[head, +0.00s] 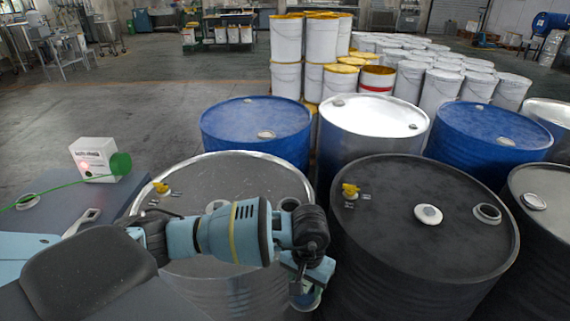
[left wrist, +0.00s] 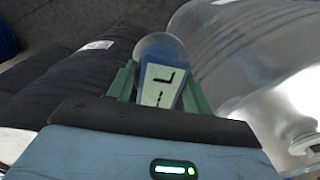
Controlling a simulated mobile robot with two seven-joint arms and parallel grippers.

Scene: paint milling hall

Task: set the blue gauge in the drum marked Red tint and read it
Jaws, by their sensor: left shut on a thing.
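My left gripper (head: 308,283) reaches across the steel drum (head: 245,172) and hangs over the gap between it and the dark drum (head: 415,255). In the left wrist view its green fingers (left wrist: 160,88) are shut on the blue gauge (left wrist: 172,58), whose pale face with dark marks (left wrist: 160,85) faces the camera. The marks are not clearly readable as a value. The dark drum has an open-looking bung hole (head: 487,213) and a white cap (head: 428,214). The steel drum's bung hole (head: 289,204) is partly hidden by my arm. No Red tint marking is readable. My right gripper is out of view.
A white box with a red light (head: 92,158) and a green reel (head: 120,164) stands on a grey-blue surface at left. Yellow fittings (head: 350,190) sit on the near drums. Blue drums (head: 257,122) and white pails stand behind. Open floor lies at back left.

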